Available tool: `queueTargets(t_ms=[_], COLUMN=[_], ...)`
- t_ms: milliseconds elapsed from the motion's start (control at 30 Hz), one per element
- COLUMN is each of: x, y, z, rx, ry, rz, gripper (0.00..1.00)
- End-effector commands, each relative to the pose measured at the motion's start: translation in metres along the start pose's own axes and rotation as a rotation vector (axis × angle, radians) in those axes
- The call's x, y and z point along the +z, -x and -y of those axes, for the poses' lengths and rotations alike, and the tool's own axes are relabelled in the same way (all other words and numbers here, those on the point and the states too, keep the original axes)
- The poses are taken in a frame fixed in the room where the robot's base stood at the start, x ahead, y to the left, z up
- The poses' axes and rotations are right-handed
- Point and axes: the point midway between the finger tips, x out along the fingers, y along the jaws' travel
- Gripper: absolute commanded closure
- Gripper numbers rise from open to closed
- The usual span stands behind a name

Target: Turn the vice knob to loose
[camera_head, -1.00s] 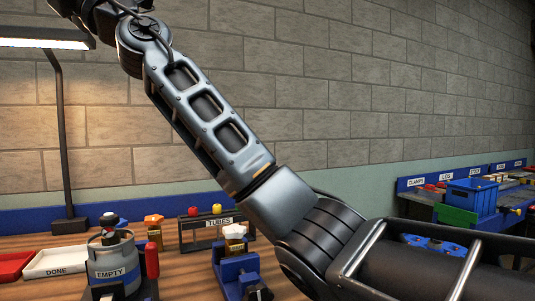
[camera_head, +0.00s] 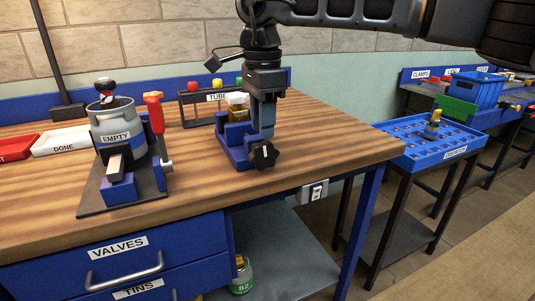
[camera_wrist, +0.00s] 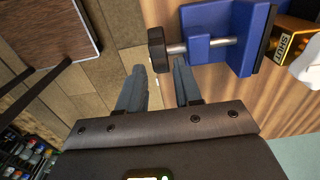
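The blue vice (camera_head: 230,150) stands near the bench's front edge, with its black lobed knob (camera_head: 264,154) facing front. In the wrist view the knob (camera_wrist: 157,48) sits on a metal screw running into the vice body (camera_wrist: 222,45). An amber labelled jar with a pale top (camera_head: 238,104) is at the vice jaws; it shows partly in the wrist view (camera_wrist: 283,42). My gripper (camera_head: 265,136) points down just above the knob. In the wrist view its two fingers (camera_wrist: 160,64) are apart, one to each side of the knob's near edge; contact is not visible.
Left of the vice, a gas canister marked EMPTY (camera_head: 118,132) stands on a dark stand beside a red-handled tool (camera_head: 156,115). The TUBES rack (camera_head: 193,109) is behind. A blue tray cart (camera_head: 408,154) stands right of the bench. Bench top between canister and vice is clear.

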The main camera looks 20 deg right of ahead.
Motion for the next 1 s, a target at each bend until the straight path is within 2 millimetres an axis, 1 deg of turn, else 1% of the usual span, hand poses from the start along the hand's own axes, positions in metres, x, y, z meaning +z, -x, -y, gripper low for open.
queueTargets(t_ms=[33,167,400,533,700,933,1000], x=[-0.003,-0.003,-0.002,-0.001,-0.002,-0.002,-0.002], y=[-0.004,-0.018,-0.055,-0.069,-0.077,-0.078,-0.078], z=[-0.001,-0.002,-0.002,-0.002,-0.001,-0.001,-0.001], rx=[0.005,0.008,0.006,0.005,0.004,0.003,0.003], ry=[0.001,0.002,0.001,0.001,0.001,0.001,0.001], rz=[-0.007,-0.007,-0.005,-0.003,-0.005,-0.005,-0.004], gripper=[0.66,0.66,0.66,0.66,0.66,0.66,0.72])
